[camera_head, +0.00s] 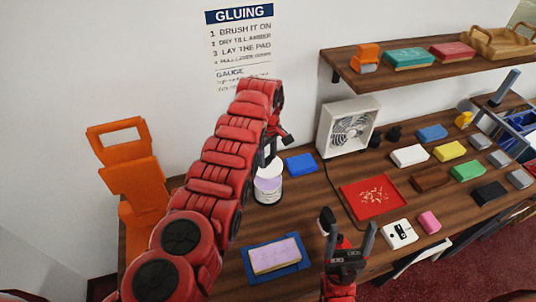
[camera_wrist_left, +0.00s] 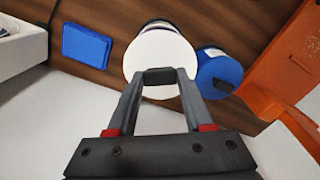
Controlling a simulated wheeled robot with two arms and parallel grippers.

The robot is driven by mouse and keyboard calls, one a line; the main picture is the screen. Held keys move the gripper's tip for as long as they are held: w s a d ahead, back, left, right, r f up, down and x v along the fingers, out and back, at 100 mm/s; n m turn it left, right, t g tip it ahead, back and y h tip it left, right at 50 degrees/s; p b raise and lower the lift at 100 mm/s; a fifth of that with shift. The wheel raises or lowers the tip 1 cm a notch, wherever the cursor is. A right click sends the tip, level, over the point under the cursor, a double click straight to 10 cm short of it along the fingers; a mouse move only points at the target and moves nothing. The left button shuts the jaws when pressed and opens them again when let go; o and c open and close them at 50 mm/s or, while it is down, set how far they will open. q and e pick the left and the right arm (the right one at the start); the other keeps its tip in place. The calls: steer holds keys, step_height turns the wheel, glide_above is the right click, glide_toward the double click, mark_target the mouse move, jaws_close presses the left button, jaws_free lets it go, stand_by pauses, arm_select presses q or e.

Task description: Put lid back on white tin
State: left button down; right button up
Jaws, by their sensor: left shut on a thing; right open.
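The white tin (camera_head: 268,196) stands on the counter left of the small fan, with a lilac area below its top. My left gripper (camera_head: 268,154) is above the tin, its fingers partly hidden by my arm. Part of the tin shows behind the lid. I cannot tell whether lid and tin touch. My right gripper (camera_head: 348,228) is open and empty over the front of the counter.
A blue tin (camera_wrist_left: 218,72) stands beside the white tin. A blue block (camera_head: 300,164), fan (camera_head: 345,127), red tray (camera_head: 370,198) and lilac pad on a blue mat (camera_head: 249,271) surround the area. An orange stand (camera_head: 132,178) is at the left.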

mark_target(268, 165)
arm_select(q)
steer(key=shift+f, duration=0.35)
step_height(268, 165, down, 6)
steer(key=b, duration=0.5)
steer(key=shift+b, duration=0.35)
steer(key=shift+r, duration=0.1)
steer(key=shift+d, duration=0.1)
stand_by(0.6)
steer(key=shift+s+f, duration=0.1)
steer(key=shift+f, duration=0.1)
stand_by(1.1)
stand_by(0.3)
jaws_free()
steer(key=shift+r, duration=0.15)
stand_by(0.3)
